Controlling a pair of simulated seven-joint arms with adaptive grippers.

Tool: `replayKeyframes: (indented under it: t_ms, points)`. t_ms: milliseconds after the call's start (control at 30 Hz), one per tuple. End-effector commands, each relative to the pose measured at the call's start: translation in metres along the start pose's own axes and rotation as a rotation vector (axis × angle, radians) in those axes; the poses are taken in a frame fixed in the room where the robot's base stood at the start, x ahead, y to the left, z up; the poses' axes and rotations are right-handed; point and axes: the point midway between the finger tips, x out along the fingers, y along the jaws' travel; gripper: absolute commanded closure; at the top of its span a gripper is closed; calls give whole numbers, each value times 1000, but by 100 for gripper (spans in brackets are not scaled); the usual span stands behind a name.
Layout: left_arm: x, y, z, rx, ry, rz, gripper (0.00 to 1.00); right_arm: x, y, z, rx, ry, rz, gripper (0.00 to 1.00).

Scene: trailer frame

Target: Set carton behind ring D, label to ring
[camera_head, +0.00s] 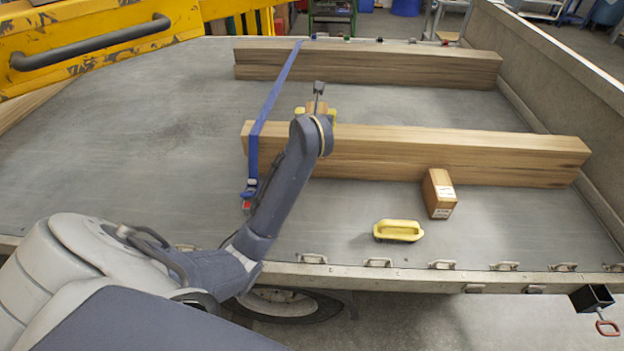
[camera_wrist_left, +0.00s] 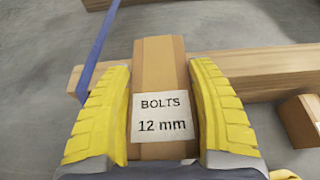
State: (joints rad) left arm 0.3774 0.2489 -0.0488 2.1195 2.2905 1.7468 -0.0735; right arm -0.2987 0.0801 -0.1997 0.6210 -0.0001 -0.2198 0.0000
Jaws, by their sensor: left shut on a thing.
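In the left wrist view the gripper (camera_wrist_left: 163,118) is shut on the carton (camera_wrist_left: 159,65), whose white label reads "BOLTS 12 mm" and faces the camera. Whether the carton touches the bed I cannot tell. Metal lashing rings (camera_head: 442,264) line the near edge of the bed; their letters are not readable. My right gripper is not in view.
Two timber beams, near (camera_head: 450,155) and far (camera_head: 400,66), lie across the bed. A blue strap (camera_head: 270,105) crosses the near beam's left end. The left bed is clear.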

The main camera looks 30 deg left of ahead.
Motion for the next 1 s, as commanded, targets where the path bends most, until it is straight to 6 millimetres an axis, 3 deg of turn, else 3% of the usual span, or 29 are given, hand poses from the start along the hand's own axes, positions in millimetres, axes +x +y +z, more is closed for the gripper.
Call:
replayKeyframes:
  t_ms: [700,1000]
  points:
    - [58,1,-139,1,0,2,89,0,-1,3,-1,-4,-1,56]
    - [73,0,-175,-1,-3,1,89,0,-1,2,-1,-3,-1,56]
